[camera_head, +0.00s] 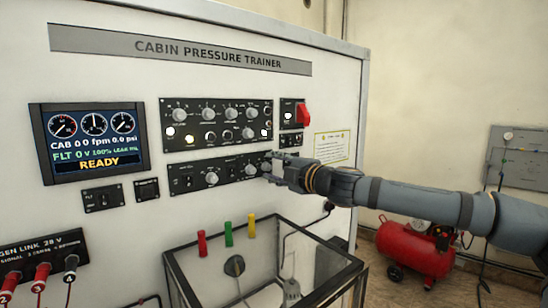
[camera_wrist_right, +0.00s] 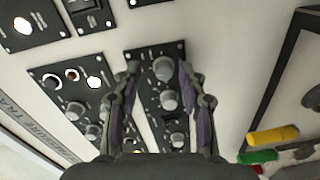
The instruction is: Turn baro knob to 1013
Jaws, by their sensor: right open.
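The lower control panel (camera_head: 228,172) on the white trainer wall carries several grey knobs and a switch. Its labels are too small to read, so I cannot tell which knob is baro. My right gripper (camera_head: 273,166) is at this panel's right end, beside a round knob (camera_head: 250,169). In the right wrist view my right gripper (camera_wrist_right: 161,72) is open, its fingers on either side of the panel's end. An end knob (camera_wrist_right: 163,68) shows between the fingertips, with another knob (camera_wrist_right: 168,100) behind it. I cannot tell whether the fingers touch it. My left gripper is out of view.
An upper knob panel (camera_head: 215,122) sits just above, with a red switch guard (camera_head: 303,114) to its right. The display (camera_head: 90,143) reads READY. A clear box (camera_head: 340,272) and coloured handles (camera_head: 228,234) stand below. A red compressor (camera_head: 415,250) is on the floor.

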